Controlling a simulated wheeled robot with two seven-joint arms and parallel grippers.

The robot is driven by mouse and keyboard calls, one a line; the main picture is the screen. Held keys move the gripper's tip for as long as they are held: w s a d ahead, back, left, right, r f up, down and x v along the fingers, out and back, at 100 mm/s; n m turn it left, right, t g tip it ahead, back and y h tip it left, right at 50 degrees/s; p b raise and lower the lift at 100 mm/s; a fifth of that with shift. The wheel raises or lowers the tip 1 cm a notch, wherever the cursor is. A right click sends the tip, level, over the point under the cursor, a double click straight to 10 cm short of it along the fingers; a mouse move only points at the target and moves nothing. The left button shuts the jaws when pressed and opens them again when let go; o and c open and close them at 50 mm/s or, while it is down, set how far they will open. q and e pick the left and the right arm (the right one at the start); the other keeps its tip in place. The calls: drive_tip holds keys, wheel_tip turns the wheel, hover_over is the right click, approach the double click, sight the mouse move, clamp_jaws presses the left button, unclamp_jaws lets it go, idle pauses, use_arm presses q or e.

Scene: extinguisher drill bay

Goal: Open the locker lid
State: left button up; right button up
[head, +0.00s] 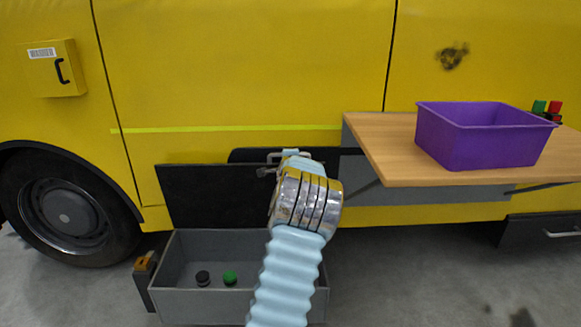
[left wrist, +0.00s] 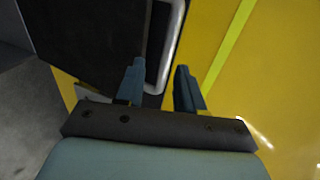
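The locker is a grey open-topped box (head: 172,282) on the floor by the yellow vehicle. Its black lid (head: 215,195) stands raised at the back of the box, and the inside shows. A metal handle (head: 276,154) is at the lid's upper edge, partly hidden by my arm. In the left wrist view the handle (left wrist: 174,40) runs beside the dark lid (left wrist: 85,45). My left gripper (left wrist: 160,86) has its fingers apart, with the handle's end between or just beyond them; contact cannot be told. My right gripper is not in view.
A black knob (head: 203,278) and a green knob (head: 229,279) lie in the locker. A wooden shelf (head: 385,150) with a purple bin (head: 480,145) juts out at right. A wheel (head: 65,210) is at left. Grey floor lies at lower right.

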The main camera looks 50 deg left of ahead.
use_arm(q)
drive_tip(key=v, duration=0.9)
drive_tip(key=shift+s, duration=0.1)
drive_tip(key=d+f+n+g+h, duration=0.1)
drive_tip(key=d+f+h, duration=0.1)
drive_tip(key=d+f, duration=0.6)
drive_tip(key=s+d+f+n+g+h, duration=0.15)
drive_tip(key=d+f, duration=0.35)
drive_tip(key=f, duration=0.7)
drive_tip(key=d+f+n+h, duration=0.1)
drive_tip(key=d+f+h, duration=0.2)
drive_tip(key=d+f, duration=0.5)
drive_tip(key=s+d+f+n+g+h, duration=0.25)
drive_tip(key=s+d+f, duration=0.35)
drive_tip(key=d+f, duration=0.3)
drive_tip(key=s+d+f+n+g+h, duration=0.2)
drive_tip(key=s+d+f+h, duration=0.1)
drive_tip(key=s+d+f, duration=0.55)
drive_tip(key=s+d+r+n+h, duration=0.1)
drive_tip(key=s+d, duration=0.2)
drive_tip(key=d, duration=0.3)
drive_tip(key=s+d+r+n+g+h, duration=0.1)
drive_tip(key=s+d+h, duration=0.1)
drive_tip(key=d, duration=0.5)
drive_tip(key=shift+s+g, duration=0.3)
drive_tip(key=shift+s, duration=0.55)
drive_tip(key=shift+a, duration=0.15)
